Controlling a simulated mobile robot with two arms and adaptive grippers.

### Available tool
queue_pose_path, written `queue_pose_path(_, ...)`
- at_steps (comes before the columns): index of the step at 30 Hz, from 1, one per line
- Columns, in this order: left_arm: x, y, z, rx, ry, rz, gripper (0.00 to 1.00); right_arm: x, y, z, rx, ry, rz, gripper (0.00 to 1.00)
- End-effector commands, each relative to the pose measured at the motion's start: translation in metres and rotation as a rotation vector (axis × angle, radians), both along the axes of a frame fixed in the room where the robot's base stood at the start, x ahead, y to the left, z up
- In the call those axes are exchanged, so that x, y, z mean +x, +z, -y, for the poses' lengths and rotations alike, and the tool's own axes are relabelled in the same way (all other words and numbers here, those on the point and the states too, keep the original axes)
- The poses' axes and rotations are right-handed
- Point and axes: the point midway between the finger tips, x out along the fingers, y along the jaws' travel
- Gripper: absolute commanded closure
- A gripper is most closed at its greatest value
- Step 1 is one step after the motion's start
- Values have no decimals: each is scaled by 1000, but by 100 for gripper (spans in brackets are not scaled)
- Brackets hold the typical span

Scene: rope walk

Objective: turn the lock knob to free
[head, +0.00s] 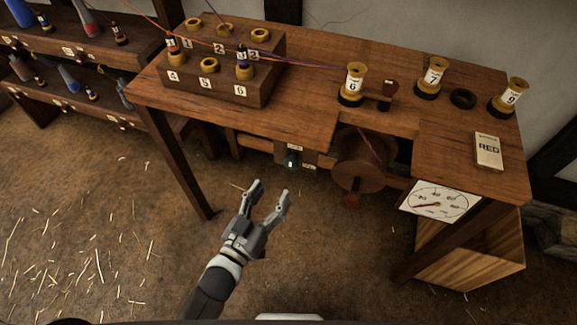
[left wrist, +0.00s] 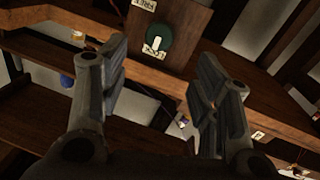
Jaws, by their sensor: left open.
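The lock knob (head: 292,160) is a small dark green round knob with a pale bar. It sits on a wooden plate (head: 312,158) under the table's front edge, with small labels above and below it. In the left wrist view the knob (left wrist: 159,39) shows at the top, its pale bar close to upright beside the lower label (left wrist: 153,53). My left gripper (head: 268,190) is open and empty, below and in front of the knob, apart from it. In the left wrist view its fingers (left wrist: 158,80) stand either side, below the knob. My right gripper is not in view.
A dial (head: 439,202) is at the right. The table (head: 310,95) carries a numbered spool block (head: 215,85) and several yellow spools. A table leg (head: 180,170) stands left.

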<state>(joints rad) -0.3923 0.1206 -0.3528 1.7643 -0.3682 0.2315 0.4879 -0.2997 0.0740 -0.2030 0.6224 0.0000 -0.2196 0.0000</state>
Motion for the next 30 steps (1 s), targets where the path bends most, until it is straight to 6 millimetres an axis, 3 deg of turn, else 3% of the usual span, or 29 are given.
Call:
queue_pose_path(5, 26, 1, 13, -1, 0, 2, 43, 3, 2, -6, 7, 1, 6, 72)
queue_pose_path(15, 76, -1, 37, 0, 1, -2, 43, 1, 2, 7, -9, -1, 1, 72)
queue_pose_path(21, 88, -1, 43, 1, 1, -3, 43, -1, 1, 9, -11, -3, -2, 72)
queue_pose_path(30, 90, -1, 44, 1, 1, -3, 43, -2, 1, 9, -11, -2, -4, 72)
